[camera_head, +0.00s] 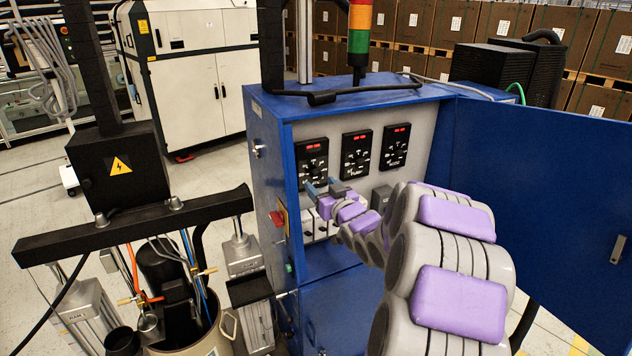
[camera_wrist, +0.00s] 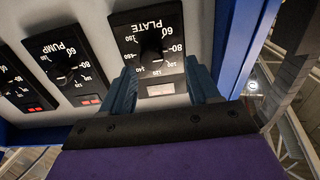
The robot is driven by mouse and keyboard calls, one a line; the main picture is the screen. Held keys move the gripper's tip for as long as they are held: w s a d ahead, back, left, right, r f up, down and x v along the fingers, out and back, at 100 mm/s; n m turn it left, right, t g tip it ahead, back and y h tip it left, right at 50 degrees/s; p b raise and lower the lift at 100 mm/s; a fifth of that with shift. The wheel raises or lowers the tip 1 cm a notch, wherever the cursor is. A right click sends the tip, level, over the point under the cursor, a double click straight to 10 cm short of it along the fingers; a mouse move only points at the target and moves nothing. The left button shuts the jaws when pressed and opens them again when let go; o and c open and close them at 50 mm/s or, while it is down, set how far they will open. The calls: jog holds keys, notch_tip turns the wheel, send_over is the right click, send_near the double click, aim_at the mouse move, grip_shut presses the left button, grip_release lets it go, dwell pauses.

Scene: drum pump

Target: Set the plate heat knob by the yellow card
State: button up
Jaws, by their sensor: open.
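The PLATE controller (camera_head: 313,162) is a black panel with a red display, leftmost of three in the open blue cabinet. The wrist view shows it upside down, with its dark plate heat knob (camera_wrist: 152,45) inside a ring of white numbers. My gripper (camera_head: 323,185) is in front of the lower part of this panel. In the wrist view my gripper (camera_wrist: 160,68) has its two blue-grey fingers apart, either side of the panel's display end, with the knob just beyond the tips. I cannot tell if they touch anything. No yellow card can be made out.
The PUMP controller (camera_head: 356,154) is beside the PLATE one, with a third controller (camera_head: 395,146) farther right. The cabinet's blue door (camera_head: 540,170) stands open to the right. A black beam (camera_head: 135,222) and a drum (camera_head: 215,335) stand to the left.

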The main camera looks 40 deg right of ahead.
aim_at(318, 177)
jog(key=shift+x, duration=1.95)
jog(key=shift+d, duration=0.2)
jog(key=c, duration=0.3)
jog(key=shift+s+d+f, duration=0.1)
jog(key=shift+d+f, duration=0.05)
jog(key=shift+d, duration=0.4)
jog(key=c, duration=0.4)
jog(key=shift+a, duration=0.15)
jog(key=c, duration=0.3)
